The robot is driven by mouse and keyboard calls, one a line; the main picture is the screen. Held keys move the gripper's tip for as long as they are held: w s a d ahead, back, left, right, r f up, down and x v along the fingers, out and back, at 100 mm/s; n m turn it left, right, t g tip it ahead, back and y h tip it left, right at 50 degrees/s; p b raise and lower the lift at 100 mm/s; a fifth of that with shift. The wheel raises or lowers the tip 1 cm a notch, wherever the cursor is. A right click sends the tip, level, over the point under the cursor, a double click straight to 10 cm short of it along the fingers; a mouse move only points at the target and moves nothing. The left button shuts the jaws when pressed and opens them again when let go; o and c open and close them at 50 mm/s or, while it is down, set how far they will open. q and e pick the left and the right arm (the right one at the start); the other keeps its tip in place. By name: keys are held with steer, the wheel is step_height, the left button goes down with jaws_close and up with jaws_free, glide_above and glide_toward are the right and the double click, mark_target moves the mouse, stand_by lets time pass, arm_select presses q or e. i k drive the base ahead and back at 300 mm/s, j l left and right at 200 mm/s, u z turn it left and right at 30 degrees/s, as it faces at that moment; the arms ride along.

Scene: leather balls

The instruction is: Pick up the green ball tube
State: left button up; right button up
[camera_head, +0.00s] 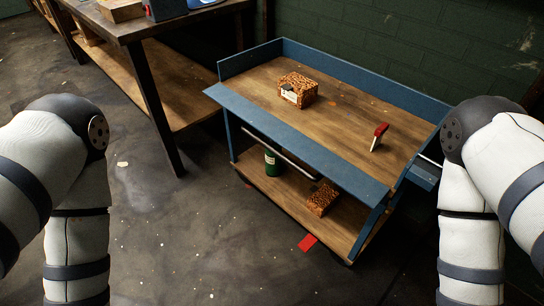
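The green ball tube (272,163) stands upright on the lower wooden shelf of a blue cart, near its left end. It is dark green with a pale label. Its top is partly hidden by the cart's upper part. My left arm shows at the left edge and my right arm at the right edge, both bent downward. Neither gripper is in view, and the visible arm parts are well apart from the tube.
The blue cart (290,130) carries a leopard-patterned box (298,90) and a red-and-white object (379,136) on top. Another patterned box (322,199) lies on its lower shelf. A red piece (307,243) lies on the floor. A workbench (160,100) stands left; the floor in front is clear.

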mark_target(273, 164)
steer(key=i+j+z, duration=0.15)
steer(key=j+z, duration=0.15)
steer(key=i+j+z, duration=0.55)
steer(key=i+j, duration=0.15)
steer(key=i, duration=0.05)
